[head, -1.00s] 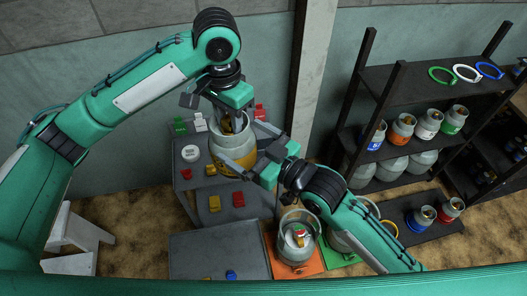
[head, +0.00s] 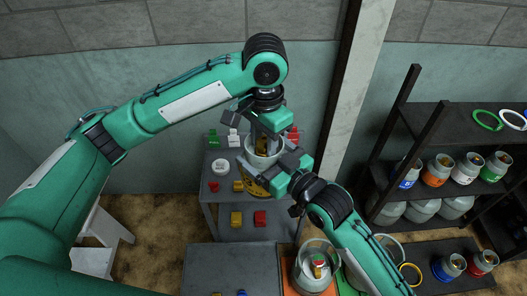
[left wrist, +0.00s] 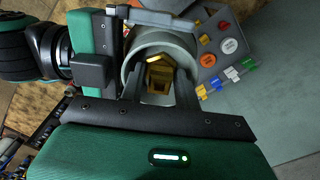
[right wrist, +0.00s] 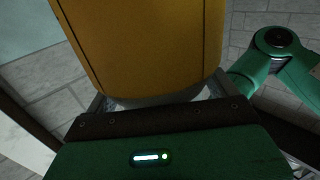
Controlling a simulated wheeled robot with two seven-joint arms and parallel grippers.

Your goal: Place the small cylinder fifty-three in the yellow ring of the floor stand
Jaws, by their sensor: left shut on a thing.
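A grey-white cylinder with a wide yellow band (head: 255,186) and a yellow valve stands upright at the back table. Its number cannot be read. My left gripper (head: 262,140) is shut on its top collar from above; the left wrist view shows the collar (left wrist: 150,50) around the yellow valve. My right gripper (head: 268,168) is at the cylinder's right side. In the right wrist view the yellow body (right wrist: 150,45) lies between its spread fingers; contact cannot be told. The yellow ring (head: 410,273) is on the dark floor stand (head: 425,250), partly behind my right arm.
The grey table (head: 225,226) holds several small coloured blocks and a white disc (head: 220,165). Another grey table (head: 228,265) is nearer. A cylinder (head: 316,258) stands on an orange base. A dark shelf (head: 455,120) with more cylinders stands right, beyond a pillar (head: 347,95).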

